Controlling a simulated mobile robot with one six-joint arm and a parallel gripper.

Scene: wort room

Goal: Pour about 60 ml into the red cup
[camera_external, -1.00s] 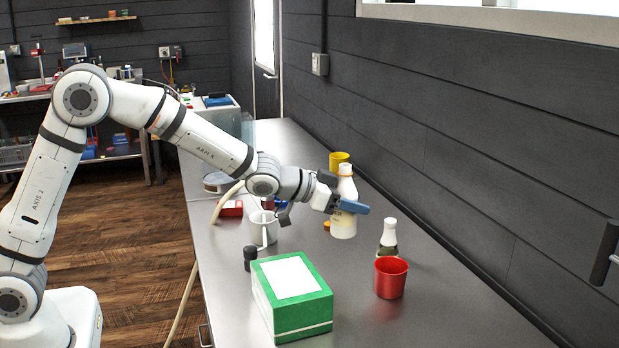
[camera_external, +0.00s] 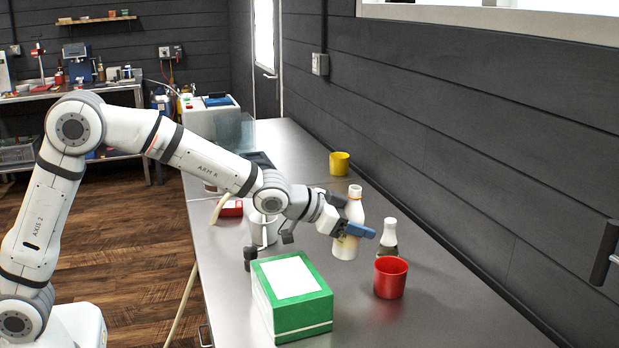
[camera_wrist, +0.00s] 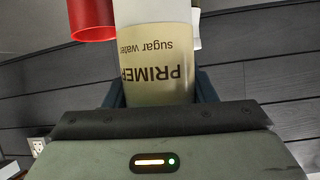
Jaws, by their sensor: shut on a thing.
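My gripper (camera_external: 347,216) is shut on a white bottle (camera_external: 354,211) and holds it nearly upright, to the left of the red cup. In the wrist view the bottle (camera_wrist: 160,67) shows a pale label reading "PRIMER" and "sugar water", upside down in the picture. The red cup (camera_external: 390,279) stands upright on the counter in front of the second white bottle. It also shows at the top left of the wrist view (camera_wrist: 92,22). The inside bottom of the cup is not visible.
A green box (camera_external: 300,319) with a white top is at front left. A white mug (camera_external: 263,229) and a yellow cup (camera_external: 340,163) stand farther back. The counter right of the red cup is clear.

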